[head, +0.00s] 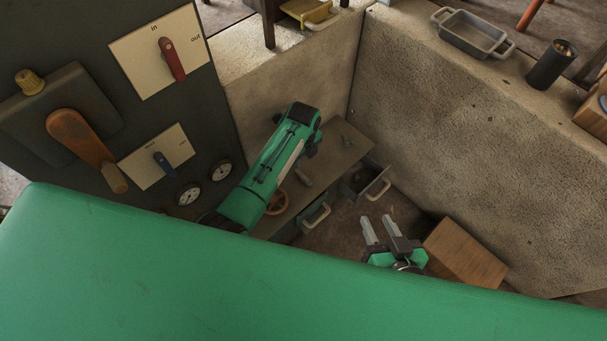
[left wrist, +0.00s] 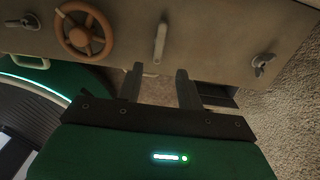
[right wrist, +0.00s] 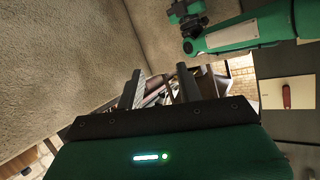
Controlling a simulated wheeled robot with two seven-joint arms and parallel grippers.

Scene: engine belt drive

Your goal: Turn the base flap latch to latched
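A grey handle (left wrist: 160,42) stands nearly upright on the brown-grey base panel (left wrist: 215,45); it looks like the flap latch, but I see no label on it. In the head view the handle (head: 303,177) shows beside my green arm.
An orange-brown handwheel (left wrist: 84,30) is left of the handle; a wing knob (left wrist: 263,63) is to its right. Open drawers with pale handles (head: 378,190) stick out below. A concrete wall (head: 470,120) bounds the right side.

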